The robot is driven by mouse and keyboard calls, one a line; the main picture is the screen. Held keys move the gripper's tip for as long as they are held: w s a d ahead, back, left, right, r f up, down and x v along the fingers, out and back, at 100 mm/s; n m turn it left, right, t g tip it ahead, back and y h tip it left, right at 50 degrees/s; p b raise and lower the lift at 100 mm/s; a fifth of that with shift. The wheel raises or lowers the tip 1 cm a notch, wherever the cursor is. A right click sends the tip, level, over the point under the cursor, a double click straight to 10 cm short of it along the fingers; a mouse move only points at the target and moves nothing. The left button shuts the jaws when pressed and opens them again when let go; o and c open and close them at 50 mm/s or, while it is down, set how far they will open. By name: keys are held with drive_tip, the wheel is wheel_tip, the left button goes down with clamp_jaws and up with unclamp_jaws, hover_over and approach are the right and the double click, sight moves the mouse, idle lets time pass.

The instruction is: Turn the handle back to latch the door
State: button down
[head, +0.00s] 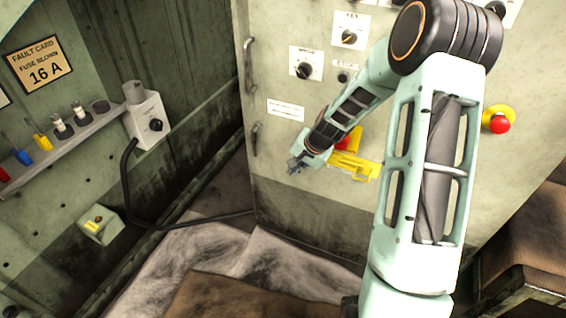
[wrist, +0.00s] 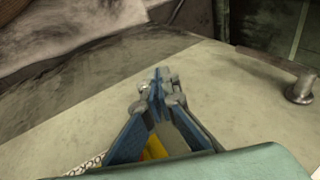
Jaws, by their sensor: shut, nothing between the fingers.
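The door (head: 300,205) is a pale grey-green panel in the middle of the head view; I cannot tell whether it sits fully against its frame. A dark lever-like handle (head: 256,140) is low on its left edge. A longer handle (head: 249,66) is higher on the same edge. My gripper (head: 294,166) is in front of the door, to the right of and below the lower handle. In the wrist view my gripper (wrist: 158,85) is shut and empty. A metal handle with a round post (wrist: 300,90) is to its right, apart from the fingers.
A yellow bracket (head: 355,167) with a red part is on the door behind my wrist. Knobs and a red stop button (head: 500,125) are on the panel. A shelf (head: 75,140) with fuses and a black cable (head: 130,190) are at left. Crumpled cloth (head: 190,255) covers the floor.

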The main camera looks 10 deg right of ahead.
drive_tip(key=shift+s+d, duration=0.6)
drive_tip(key=shift+s, duration=0.05)
drive_tip(key=shift+s, duration=0.1)
